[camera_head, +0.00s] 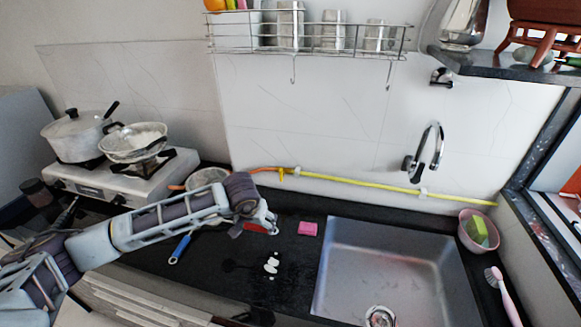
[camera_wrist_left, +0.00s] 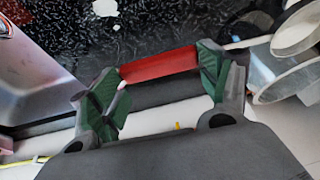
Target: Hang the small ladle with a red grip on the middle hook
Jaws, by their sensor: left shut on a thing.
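The red grip of the small ladle (camera_head: 256,228) is at my left gripper (camera_head: 268,222), low over the black counter left of the sink. In the left wrist view the red grip (camera_wrist_left: 158,65) lies between the two green-padded fingers of my left gripper (camera_wrist_left: 160,88), which is shut on it. A thin metal shaft runs right from the grip toward pale round shapes; which one is the ladle's bowl I cannot tell. Two hooks hang under the wire rack, a left one (camera_head: 293,72) and a right one (camera_head: 388,76); both look empty. My right gripper is out of view.
The wire rack (camera_head: 310,50) holds metal cups on the wall. A pink sponge (camera_head: 307,229) and a blue-handled utensil (camera_head: 180,248) lie on the counter. The sink (camera_head: 390,260), faucet (camera_head: 428,150) and yellow hose (camera_head: 360,182) are right. The stove with pots (camera_head: 120,180) is left.

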